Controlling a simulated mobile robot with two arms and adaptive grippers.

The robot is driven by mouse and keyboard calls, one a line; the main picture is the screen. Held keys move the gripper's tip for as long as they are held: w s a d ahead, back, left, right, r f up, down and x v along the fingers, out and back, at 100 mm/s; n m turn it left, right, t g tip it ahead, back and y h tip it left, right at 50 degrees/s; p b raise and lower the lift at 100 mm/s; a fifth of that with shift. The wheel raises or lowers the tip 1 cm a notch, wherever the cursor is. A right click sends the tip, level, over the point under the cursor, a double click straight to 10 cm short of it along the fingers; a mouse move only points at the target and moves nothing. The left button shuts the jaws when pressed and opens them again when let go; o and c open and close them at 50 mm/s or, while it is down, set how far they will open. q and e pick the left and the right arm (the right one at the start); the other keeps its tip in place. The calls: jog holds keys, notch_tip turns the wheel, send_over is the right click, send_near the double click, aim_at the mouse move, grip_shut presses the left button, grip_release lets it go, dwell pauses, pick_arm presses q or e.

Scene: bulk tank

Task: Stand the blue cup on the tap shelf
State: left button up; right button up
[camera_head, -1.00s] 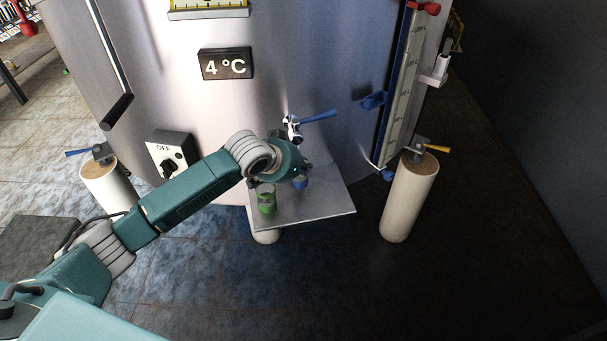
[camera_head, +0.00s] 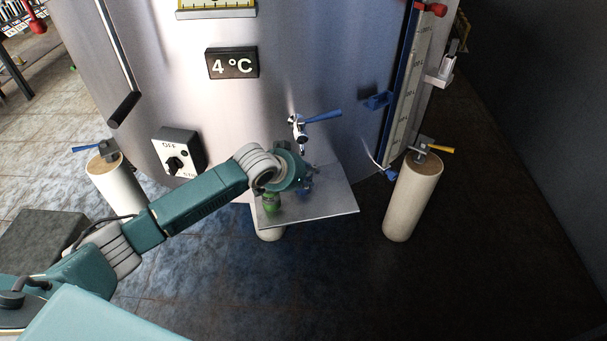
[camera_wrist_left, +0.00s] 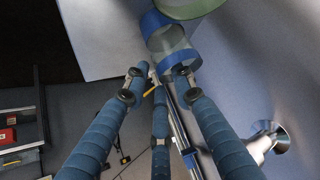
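The blue cup (camera_wrist_left: 165,38), clear with blue bands, is at the tap shelf (camera_head: 335,203), beside the green cup (camera_head: 271,203). In the head view, the blue cup is mostly covered by my left gripper (camera_head: 306,187). In the left wrist view, the left gripper (camera_wrist_left: 160,73) has its fingers spread. The cup lies at and just beyond the fingertips, and the right fingertip overlaps its near band. I cannot tell whether they touch. The base of the cup is not clearly seen. The green cup (camera_wrist_left: 188,8) is cut off at the top edge. My right gripper is not in view.
The tap (camera_head: 300,130) with its blue lever sticks out from the steel tank above the shelf; it also shows in the left wrist view (camera_wrist_left: 268,138). A level gauge (camera_head: 402,95) and a white leg (camera_head: 413,198) stand to the right. The shelf's front right part is bare.

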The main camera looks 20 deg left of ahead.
pick_arm(q)
jog(key=v, duration=1.2)
jog(key=shift+b, duration=0.35)
jog(key=s+d+f+g, duration=0.2)
jog(key=s+d+f, duration=0.6)
jog(key=s, duration=0.4)
jog(key=s+a+f+n+g+y, duration=0.1)
jog(key=s+a+f+g, duration=0.2)
jog(key=s, duration=0.7)
jog(key=s+a+f+y, duration=0.25)
jog(key=s+f, duration=0.25)
jog(key=s, duration=0.4)
notch_tip(320, 180, down, 24)
jog(key=s+g, duration=0.1)
jog(key=s, duration=0.1)
jog(key=s+a+f, duration=0.2)
jog(key=s+f, duration=0.6)
jog(key=s+a+f+g, duration=0.1)
jog(key=s+a+f, duration=0.1)
jog(key=s+f, duration=0.7)
jog(key=shift+f+h, duration=0.25)
jog(key=shift+h, duration=0.1)
